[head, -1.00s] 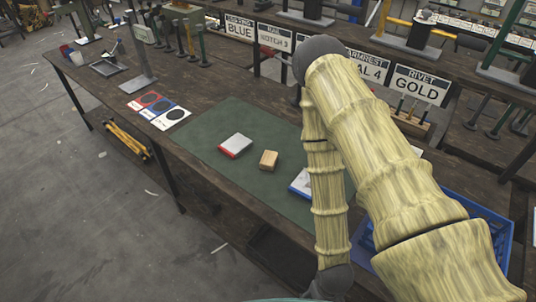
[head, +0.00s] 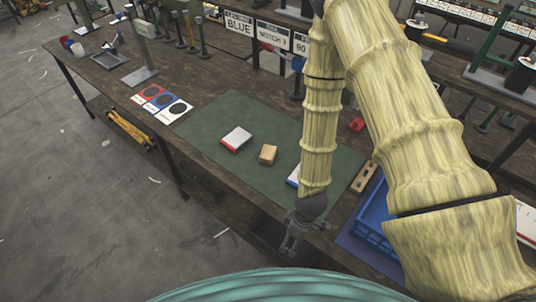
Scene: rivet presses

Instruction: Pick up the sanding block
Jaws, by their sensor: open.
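A small tan block (head: 268,154), which looks like the sanding block, lies on the green mat (head: 215,122) on the workbench. A white and red box (head: 236,139) lies just left of it, apart from it. My gripper (head: 288,246) hangs at the front edge of the bench, nearer to me than the block and a little to its right. It is open, with nothing seen in it, and touches neither block nor box.
A blue and white item (head: 293,176) lies right of the block, partly behind my arm. A blue crate (head: 372,222) and a wooden strip with holes (head: 364,176) are farther right. Colored cards (head: 160,101) lie left of the mat. The mat's near left part is clear.

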